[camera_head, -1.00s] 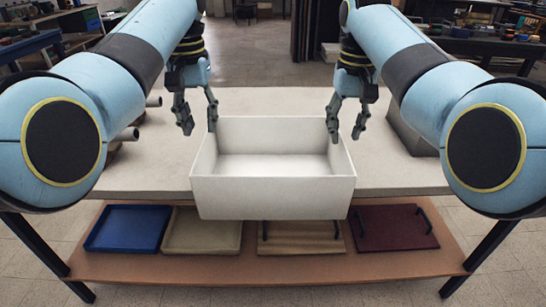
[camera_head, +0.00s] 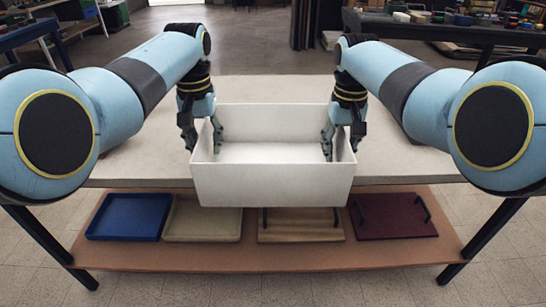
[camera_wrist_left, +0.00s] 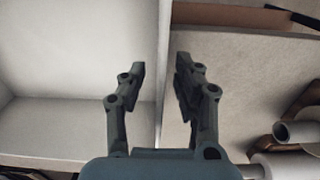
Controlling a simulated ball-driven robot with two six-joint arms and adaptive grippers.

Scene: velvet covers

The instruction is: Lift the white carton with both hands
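The white carton (camera_head: 272,183) is an open-topped box at the front edge of the pale table. Its inside looks empty. My left gripper (camera_head: 204,143) straddles the carton's left wall, one finger inside and one outside. In the left wrist view the fingers of my left gripper (camera_wrist_left: 158,82) stand open on both sides of the wall (camera_wrist_left: 163,60), with a gap to it. My right gripper (camera_head: 341,145) straddles the right wall in the same way and looks open, its outer finger partly hidden.
The pale table (camera_head: 265,88) is clear behind the carton. A lower shelf (camera_head: 270,260) holds a blue tray (camera_head: 128,216), a beige tray (camera_head: 203,220), a wooden tray (camera_head: 300,226) and a dark red tray (camera_head: 392,217).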

